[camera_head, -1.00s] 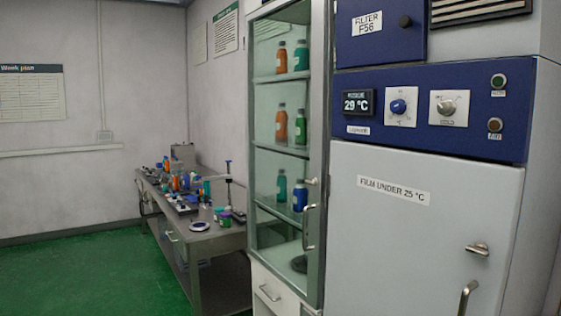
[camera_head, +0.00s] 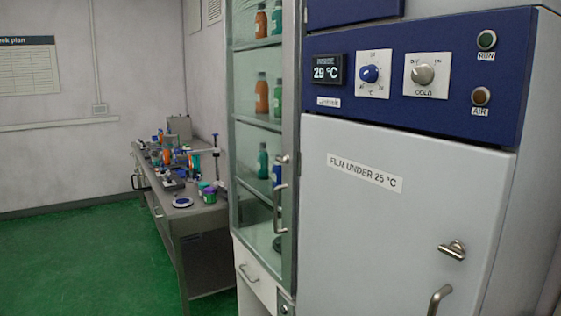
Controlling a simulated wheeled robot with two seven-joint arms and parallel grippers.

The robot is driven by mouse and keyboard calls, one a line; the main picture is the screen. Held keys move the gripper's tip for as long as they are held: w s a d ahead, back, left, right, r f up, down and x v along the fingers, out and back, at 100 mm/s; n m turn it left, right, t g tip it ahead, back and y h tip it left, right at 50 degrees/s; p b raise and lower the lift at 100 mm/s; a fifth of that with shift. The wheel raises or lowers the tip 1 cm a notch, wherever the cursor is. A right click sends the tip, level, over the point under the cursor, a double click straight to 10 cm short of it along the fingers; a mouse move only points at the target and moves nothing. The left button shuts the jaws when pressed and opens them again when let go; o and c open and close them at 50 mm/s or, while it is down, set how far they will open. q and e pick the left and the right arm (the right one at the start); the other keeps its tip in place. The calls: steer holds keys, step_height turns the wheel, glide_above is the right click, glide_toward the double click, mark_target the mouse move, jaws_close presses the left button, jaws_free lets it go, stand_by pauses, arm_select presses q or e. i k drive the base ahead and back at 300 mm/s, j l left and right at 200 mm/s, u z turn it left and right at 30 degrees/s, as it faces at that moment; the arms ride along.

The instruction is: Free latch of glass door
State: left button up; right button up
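The glass door (camera_head: 257,150) of a tall cabinet stands left of the grey-white machine and looks shut. Its small metal latch (camera_head: 283,159) sits on the right door frame. A curved metal handle (camera_head: 279,208) is below the latch. Orange, green and blue bottles stand on the shelves behind the glass. Neither of my grippers shows in the head view.
The machine door (camera_head: 385,235), with its own latch (camera_head: 452,250) and a handle (camera_head: 438,299), fills the right. Its blue control panel (camera_head: 440,105) reads 29 °C. A cluttered metal table (camera_head: 190,212) stands left of the cabinet. Green floor (camera_head: 80,260) is clear at left.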

mark_target(285, 159)
steer(key=z, duration=0.2)
steer(key=i+j+z, duration=0.25)
steer(key=j+z, duration=0.3)
steer(key=i+j+z, duration=0.1)
steer(key=j+z, duration=0.15)
steer(key=j, duration=0.25)
steer(key=i+j+z, duration=0.1)
steer(key=j, duration=1)
steer(key=i+j+z, duration=0.1)
steer(key=j, duration=1)
steer(key=i+j, duration=0.2)
steer(key=j, duration=0.95)
steer(key=i+j+z, duration=0.15)
steer(key=j, duration=1)
